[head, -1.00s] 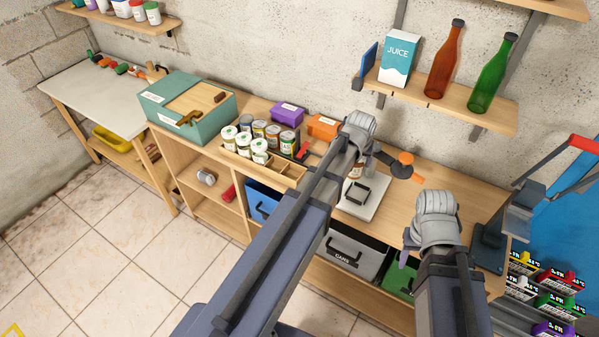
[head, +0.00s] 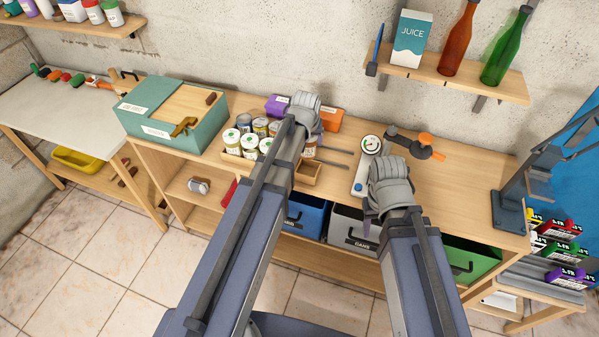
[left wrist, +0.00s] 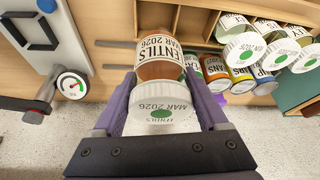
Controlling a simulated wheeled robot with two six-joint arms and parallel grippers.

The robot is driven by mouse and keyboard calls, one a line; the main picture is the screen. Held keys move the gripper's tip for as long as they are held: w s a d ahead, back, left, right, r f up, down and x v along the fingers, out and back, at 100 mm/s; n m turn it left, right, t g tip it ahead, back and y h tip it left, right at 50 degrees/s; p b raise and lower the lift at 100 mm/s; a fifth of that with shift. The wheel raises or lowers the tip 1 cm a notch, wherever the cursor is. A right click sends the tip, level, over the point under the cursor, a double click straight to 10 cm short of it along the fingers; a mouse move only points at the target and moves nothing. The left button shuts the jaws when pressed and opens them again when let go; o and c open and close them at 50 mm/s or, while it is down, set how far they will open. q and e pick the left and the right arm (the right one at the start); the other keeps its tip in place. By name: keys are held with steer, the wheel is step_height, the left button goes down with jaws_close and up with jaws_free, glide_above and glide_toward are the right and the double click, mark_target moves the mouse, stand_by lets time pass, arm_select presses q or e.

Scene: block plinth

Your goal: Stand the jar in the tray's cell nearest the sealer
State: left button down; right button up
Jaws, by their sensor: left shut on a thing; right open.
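My left gripper (head: 308,150) is shut on a jar (head: 310,144). The left wrist view shows the jar (left wrist: 158,66) between its two purple fingers, with a white, green-dotted lid and a lentils label. The wooden tray (head: 312,181) lies just in front of and below it; jars and cans fill its left part. Empty cells of the tray (left wrist: 192,24) show beyond the jar in the left wrist view. My right gripper (head: 370,212) is open, mostly hidden by its wrist. I cannot tell whether the dark orange-handled device (head: 425,147) is the sealer.
A scale (head: 358,187) and a round dial (head: 372,145) are right of the tray. A teal box (head: 165,122) stands left; purple and orange boxes are behind the tray. A dark lever stand (head: 509,211) is at the right end. Bare counter lies between.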

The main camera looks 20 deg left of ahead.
arm_select(q)
steer(key=shift+d+f, duration=0.2)
steer(key=shift+f+b, duration=0.4)
steer(key=shift+b, duration=0.15)
step_height(320, 180, down, 9)
steer(key=b, duration=0.8)
steer(key=shift+r+b, duration=0.1)
steer(key=shift+b, duration=0.3)
jaws_free()
